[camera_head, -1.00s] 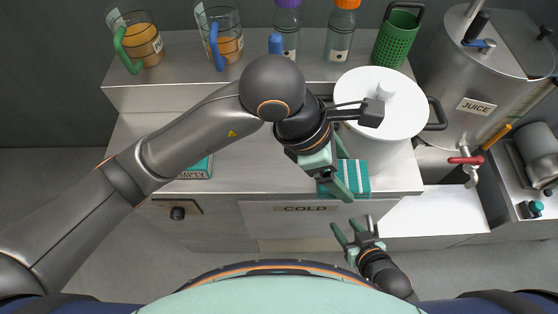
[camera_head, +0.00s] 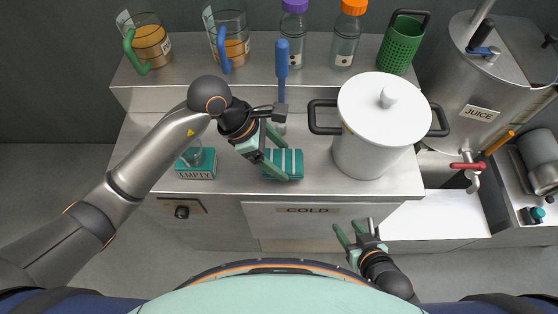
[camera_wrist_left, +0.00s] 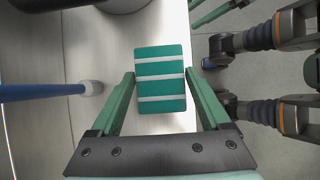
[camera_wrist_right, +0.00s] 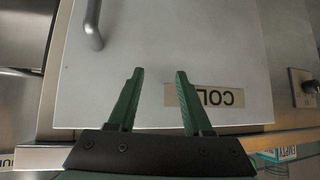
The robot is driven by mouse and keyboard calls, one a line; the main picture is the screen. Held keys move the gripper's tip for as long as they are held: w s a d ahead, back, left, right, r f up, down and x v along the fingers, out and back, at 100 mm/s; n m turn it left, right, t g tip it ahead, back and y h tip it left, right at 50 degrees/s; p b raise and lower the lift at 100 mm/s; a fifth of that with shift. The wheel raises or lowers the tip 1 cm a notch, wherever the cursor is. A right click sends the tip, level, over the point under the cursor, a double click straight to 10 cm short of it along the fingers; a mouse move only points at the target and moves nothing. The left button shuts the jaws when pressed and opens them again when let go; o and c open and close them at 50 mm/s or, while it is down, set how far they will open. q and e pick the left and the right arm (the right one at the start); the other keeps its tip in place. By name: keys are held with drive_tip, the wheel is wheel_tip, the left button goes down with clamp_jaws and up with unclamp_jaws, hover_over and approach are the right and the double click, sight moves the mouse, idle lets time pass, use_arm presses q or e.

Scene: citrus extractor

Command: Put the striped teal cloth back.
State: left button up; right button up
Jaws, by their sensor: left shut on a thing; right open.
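The striped teal cloth (camera_head: 291,166), a folded block with white stripes, is at the front of the steel counter, left of the white pot. My left gripper (camera_head: 285,162) is shut on it, with one finger on each side. The left wrist view shows the cloth (camera_wrist_left: 160,78) between the two green fingers (camera_wrist_left: 160,73). Whether it touches the counter, I cannot tell. My right gripper (camera_head: 354,223) is open and empty in front of the counter, by the COLD door (camera_head: 360,211). The right wrist view shows its spread fingers (camera_wrist_right: 160,71) before that door.
The lidded white pot (camera_head: 362,145) stands right of the cloth. A blue-handled tool (camera_head: 282,70) is behind it. A teal EMPTY block (camera_head: 196,173) is at the left. Jugs (camera_head: 150,45), bottles (camera_head: 343,42) and a green basket (camera_head: 399,48) line the back shelf.

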sight(274, 160)
use_arm(q)
drive_tip(key=shift+f, duration=1.5)
drive_tip(key=shift+f, duration=0.25)
drive_tip(key=o, duration=1)
drive_tip(key=shift+r, duration=0.1)
drive_tip(key=shift+r+p, duration=0.25)
drive_tip(key=shift+p, duration=0.05)
drive_tip(key=v, duration=1.2)
drive_tip(key=shift+f, duration=0.1)
